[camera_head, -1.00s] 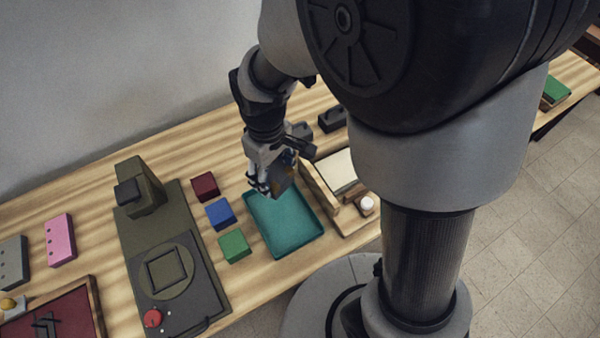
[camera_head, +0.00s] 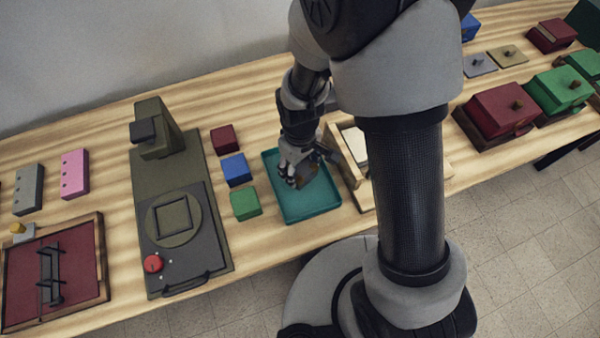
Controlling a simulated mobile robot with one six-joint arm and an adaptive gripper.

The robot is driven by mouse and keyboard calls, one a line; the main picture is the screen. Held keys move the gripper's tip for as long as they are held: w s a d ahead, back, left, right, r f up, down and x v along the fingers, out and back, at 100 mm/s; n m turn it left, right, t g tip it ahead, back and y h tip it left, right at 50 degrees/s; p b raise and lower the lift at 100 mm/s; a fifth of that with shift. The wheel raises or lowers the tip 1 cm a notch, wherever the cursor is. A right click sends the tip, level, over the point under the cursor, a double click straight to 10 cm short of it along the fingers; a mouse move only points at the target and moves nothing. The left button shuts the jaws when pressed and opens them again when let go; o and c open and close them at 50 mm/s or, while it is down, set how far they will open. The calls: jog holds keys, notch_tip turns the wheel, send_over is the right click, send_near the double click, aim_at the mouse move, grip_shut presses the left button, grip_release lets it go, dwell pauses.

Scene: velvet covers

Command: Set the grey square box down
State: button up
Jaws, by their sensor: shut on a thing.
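My gripper (camera_head: 293,172) is low over the teal tray (camera_head: 321,207), toward its back half. It is shut on the grey square box (camera_head: 308,173), a small dark grey-brown shape at the fingers. The fingers hide much of the box. I cannot tell whether the box touches the tray floor. The rest of the tray looks empty.
Red (camera_head: 224,139), blue (camera_head: 236,170) and green (camera_head: 245,204) blocks stand left of the tray. An olive machine (camera_head: 146,210) stands beyond them. A wooden frame with a pale panel (camera_head: 355,143) is close on the right. Lidded red (camera_head: 497,111) and green boxes stand farther right.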

aim_at(300, 173)
jog(key=shift+f+b, duration=0.5)
jog(key=shift+f, duration=1.25)
jog(key=shift+f, duration=0.2)
jog(key=o, duration=1.1)
jog(key=shift+r, duration=0.1)
